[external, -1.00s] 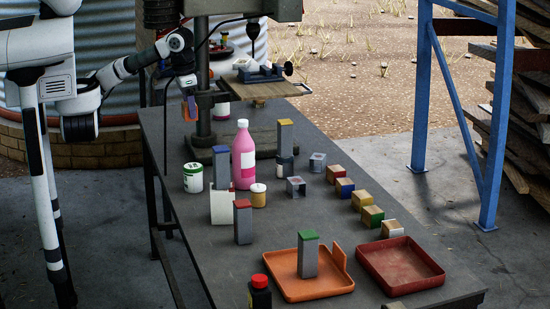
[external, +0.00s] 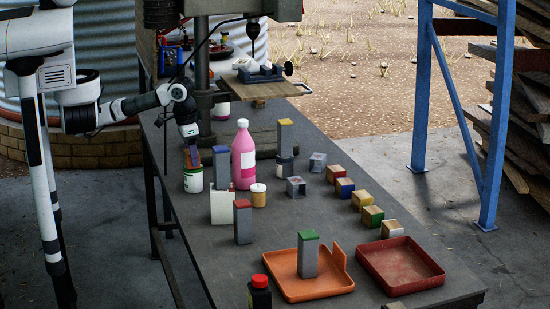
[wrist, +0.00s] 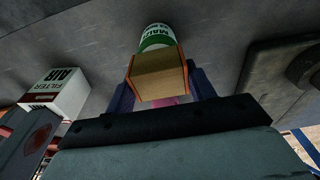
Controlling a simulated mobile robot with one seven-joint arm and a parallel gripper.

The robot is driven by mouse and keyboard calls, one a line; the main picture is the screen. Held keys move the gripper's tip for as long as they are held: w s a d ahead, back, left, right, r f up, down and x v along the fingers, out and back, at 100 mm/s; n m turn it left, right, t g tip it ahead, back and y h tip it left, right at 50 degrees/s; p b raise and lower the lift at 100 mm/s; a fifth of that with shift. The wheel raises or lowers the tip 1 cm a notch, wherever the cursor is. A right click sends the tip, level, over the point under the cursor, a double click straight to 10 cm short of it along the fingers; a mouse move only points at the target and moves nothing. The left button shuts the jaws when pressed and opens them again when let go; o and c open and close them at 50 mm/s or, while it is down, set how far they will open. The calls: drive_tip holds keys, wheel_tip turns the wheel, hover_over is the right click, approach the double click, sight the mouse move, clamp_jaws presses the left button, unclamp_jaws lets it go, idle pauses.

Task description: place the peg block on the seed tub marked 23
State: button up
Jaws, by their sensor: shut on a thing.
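My gripper (external: 192,152) is shut on the peg block, which shows in the wrist view (wrist: 158,78) as a tan wooden face with orange edges between blue fingers. In the external view the block is small and mostly covered by the fingers. A white and green tub (external: 193,182) stands upright on the bench directly below my gripper. It also shows in the wrist view (wrist: 156,38), just beyond the block and partly hidden by it. Its lettering is too small to read surely. I cannot tell whether the block touches its top.
A pink bottle (external: 243,160) and a blue-topped grey post (external: 221,168) stand right of the tub. A white carton (external: 223,207) is in front. The drill press column (external: 203,75) rises behind. Small blocks and two trays (external: 388,286) lie to the right.

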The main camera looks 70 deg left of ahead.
sight(187, 152)
drive_tip(key=shift+f+b, duration=0.2)
drive_tip(key=shift+b, duration=0.2)
drive_tip(key=o, duration=1)
drive_tip(key=shift+r, duration=0.1)
drive_tip(key=shift+r+p, duration=0.2)
drive_tip(key=shift+p, duration=0.25)
drive_tip(key=r, duration=0.4)
drive_tip(key=s+r+b, duration=0.1)
drive_tip(key=r, duration=0.3)
drive_tip(key=r+b, duration=0.1)
drive_tip(key=r, duration=0.2)
drive_tip(key=shift+s+r, duration=0.25)
drive_tip(key=shift+r, duration=0.15)
